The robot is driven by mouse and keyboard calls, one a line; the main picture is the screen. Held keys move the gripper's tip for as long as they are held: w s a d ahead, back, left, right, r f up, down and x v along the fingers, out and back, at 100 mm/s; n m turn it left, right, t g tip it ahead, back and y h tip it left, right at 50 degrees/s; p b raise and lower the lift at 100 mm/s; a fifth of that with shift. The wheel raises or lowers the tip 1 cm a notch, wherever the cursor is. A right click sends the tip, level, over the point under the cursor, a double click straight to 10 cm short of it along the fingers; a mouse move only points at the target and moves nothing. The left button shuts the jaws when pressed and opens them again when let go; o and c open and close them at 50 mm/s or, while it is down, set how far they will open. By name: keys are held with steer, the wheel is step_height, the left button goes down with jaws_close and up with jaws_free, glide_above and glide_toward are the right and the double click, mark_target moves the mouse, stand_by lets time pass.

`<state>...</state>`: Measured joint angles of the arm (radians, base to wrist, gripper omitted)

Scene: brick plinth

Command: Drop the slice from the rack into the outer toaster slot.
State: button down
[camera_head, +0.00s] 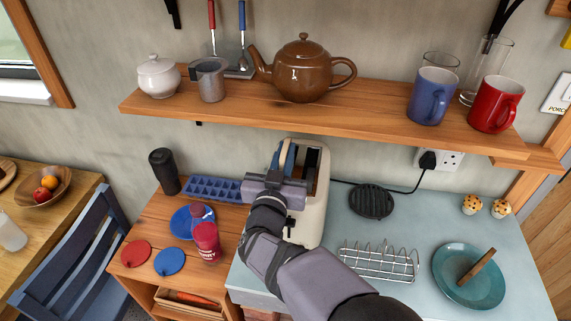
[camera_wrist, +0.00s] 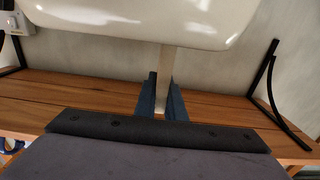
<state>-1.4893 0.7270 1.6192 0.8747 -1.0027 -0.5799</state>
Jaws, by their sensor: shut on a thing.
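The cream toaster (camera_head: 314,205) stands on the counter below the wall shelf. A dark open slot (camera_head: 312,160) shows on its right side. My gripper (camera_head: 285,160) is over the toaster's left part, with its blue fingers shut on a pale slice (camera_wrist: 166,65). In the wrist view the slice is an upright, thin strip between the fingers (camera_wrist: 161,98), beside the toaster body (camera_wrist: 150,18). The left slot is hidden by my gripper, and I cannot tell whether the slice's lower edge is inside it. The wire rack (camera_head: 378,263) at the right looks empty.
The wooden shelf (camera_head: 365,110) with teapot (camera_head: 303,70) and mugs hangs behind and above the toaster. A black trivet (camera_head: 371,201) lies right of it. A teal plate (camera_head: 452,285) holds a brown piece.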

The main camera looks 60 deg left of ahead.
steer(key=shift+f+p, duration=0.8)
steer(key=shift+f, duration=1.55)
steer(key=shift+f+b, duration=0.3)
steer(key=c, duration=1.8)
jaws_free()
steer(key=shift+r, duration=0.1)
steer(key=shift+c, duration=0.2)
steer(key=shift+r+p, duration=0.2)
steer(key=shift+p, duration=0.1)
steer(key=b+v, duration=0.5)
steer(key=v, duration=0.7)
